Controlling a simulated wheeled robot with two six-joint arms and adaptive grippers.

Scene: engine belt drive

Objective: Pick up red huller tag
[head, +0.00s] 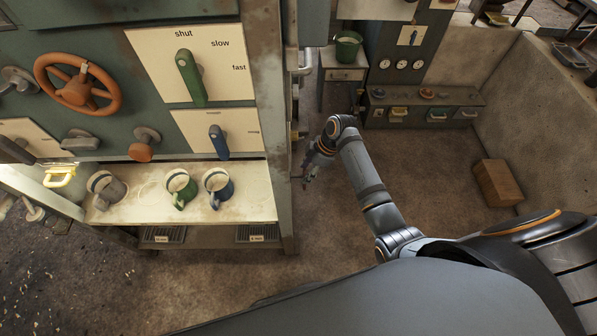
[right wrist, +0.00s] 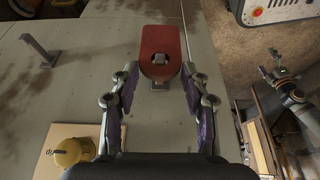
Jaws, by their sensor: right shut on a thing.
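The red huller tag (right wrist: 160,40) shows in the right wrist view as a flat red plate with a rounded lower end. A grey hook or peg (right wrist: 159,73) shows at its hole, against a pale grey-green panel. My right gripper (right wrist: 160,70) is shut on the tag, with one fingertip at each side edge of its lower part. In the head view my right gripper (head: 309,178) is small, beside the right side of the machine cabinet. The tag cannot be made out there.
An empty hook (right wrist: 42,52) stands on the panel at left, above a yellow knob (right wrist: 72,152). In the head view, mugs (head: 180,188) stand on the cabinet shelf (head: 255,205). A cardboard box (head: 497,182) lies on the floor at right.

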